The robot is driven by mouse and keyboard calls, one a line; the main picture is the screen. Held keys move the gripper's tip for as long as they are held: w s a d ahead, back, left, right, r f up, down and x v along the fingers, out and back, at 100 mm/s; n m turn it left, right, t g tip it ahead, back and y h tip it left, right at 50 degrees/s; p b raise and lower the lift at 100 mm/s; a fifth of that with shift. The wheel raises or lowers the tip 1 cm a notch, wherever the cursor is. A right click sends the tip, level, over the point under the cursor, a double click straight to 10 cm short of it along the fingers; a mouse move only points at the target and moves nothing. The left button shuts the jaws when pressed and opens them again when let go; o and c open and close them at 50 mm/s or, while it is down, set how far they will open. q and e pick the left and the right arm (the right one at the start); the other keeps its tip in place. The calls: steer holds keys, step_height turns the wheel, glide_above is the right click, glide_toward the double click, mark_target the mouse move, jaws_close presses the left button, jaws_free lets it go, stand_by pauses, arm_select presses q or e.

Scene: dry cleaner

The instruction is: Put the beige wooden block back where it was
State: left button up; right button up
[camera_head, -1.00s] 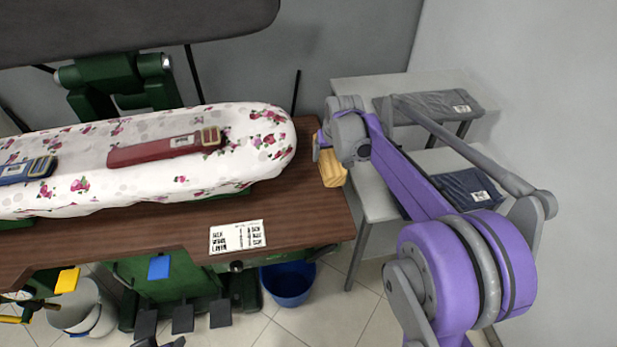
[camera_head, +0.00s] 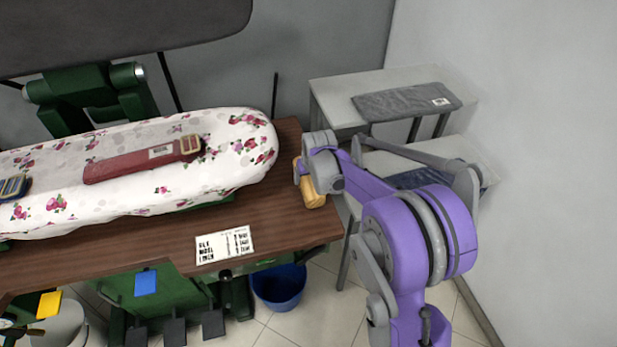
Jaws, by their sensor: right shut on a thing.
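The beige wooden block (camera_head: 313,198) is at the right end of the brown wooden table (camera_head: 285,232), partly covered by my right gripper (camera_head: 300,172). My right gripper is shut on the block. The block's lower part shows below the gripper. I cannot tell whether the block touches the table top or is held just above it. My left gripper is not in view.
A floral ironing board (camera_head: 250,130) with a red folded belt-like item (camera_head: 130,165) lies left of the gripper. A white printed card (camera_head: 225,246) lies near the table's front edge. Grey shelves (camera_head: 420,80) with folded cloths stand right. A blue bucket (camera_head: 280,288) is below.

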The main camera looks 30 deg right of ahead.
steer(key=shift+f, duration=0.1)
steer(key=o, duration=1.4)
steer(key=v, duration=1.2)
steer(key=s+a+f+n, duration=0.1)
steer(key=s+a, duration=0.3)
steer(key=s, duration=0.4)
steer(key=s+a+f+n, duration=0.1)
steer(key=s+a+f, duration=0.1)
steer(key=s+a, duration=0.3)
steer(key=s+a+f+t+y, duration=0.1)
steer(key=s+a, duration=0.4)
steer(key=s, duration=0.7)
steer(key=shift+s+f+n+p, duration=0.25)
steer(key=shift+f+n+p, duration=0.15)
steer(key=shift+f, duration=0.45)
